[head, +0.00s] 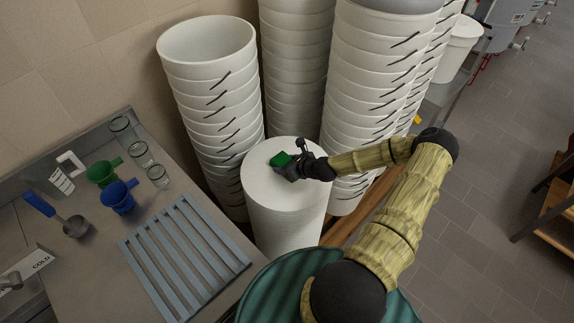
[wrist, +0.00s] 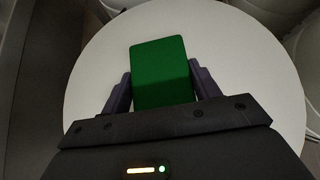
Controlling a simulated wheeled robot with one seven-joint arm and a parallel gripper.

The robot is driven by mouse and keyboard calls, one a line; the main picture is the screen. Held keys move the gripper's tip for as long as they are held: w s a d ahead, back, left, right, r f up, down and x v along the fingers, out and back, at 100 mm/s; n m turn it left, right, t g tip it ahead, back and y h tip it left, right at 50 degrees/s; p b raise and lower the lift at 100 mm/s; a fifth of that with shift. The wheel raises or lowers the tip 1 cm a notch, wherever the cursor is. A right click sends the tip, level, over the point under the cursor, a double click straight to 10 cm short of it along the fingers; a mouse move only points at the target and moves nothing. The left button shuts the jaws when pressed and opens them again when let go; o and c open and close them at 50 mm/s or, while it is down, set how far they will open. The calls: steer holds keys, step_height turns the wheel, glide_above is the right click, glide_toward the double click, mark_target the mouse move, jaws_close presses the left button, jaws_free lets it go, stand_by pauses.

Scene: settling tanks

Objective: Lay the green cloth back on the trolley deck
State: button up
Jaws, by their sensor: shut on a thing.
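The green cloth (head: 281,159) looks like a small folded pad. My gripper (head: 291,165) is shut on it, over the round white top (head: 262,185) of a tall white cylinder. In the wrist view the green cloth (wrist: 160,62) sits between the two dark fingers of my gripper (wrist: 161,85), with the white disc (wrist: 95,60) behind it. I cannot tell whether the cloth touches the white top. I cannot make out a trolley deck for certain. A wooden edge (head: 362,208) shows low beside the bucket stacks, mostly hidden.
Tall stacks of white buckets (head: 213,85) (head: 378,90) stand close behind the cylinder. At left, a counter holds a slatted blue-grey rack (head: 185,260), a green cup (head: 103,173), a blue cup (head: 119,196), glass jars (head: 140,153) and a blue-handled ladle (head: 75,226).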

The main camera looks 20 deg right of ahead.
mark_target(286, 163)
step_height(286, 163, up, 10)
steer(key=shift+f+b, duration=0.1)
steer(key=shift+b, duration=1)
steer(key=s+a+f+m+h+p, duration=0.1)
steer(key=s+a+m+h+p, duration=0.3)
steer(key=s+a+p, duration=0.4)
steer(key=a, duration=0.3)
steer(key=shift+a+f+t, duration=0.15)
steer(key=shift+f+t, duration=0.25)
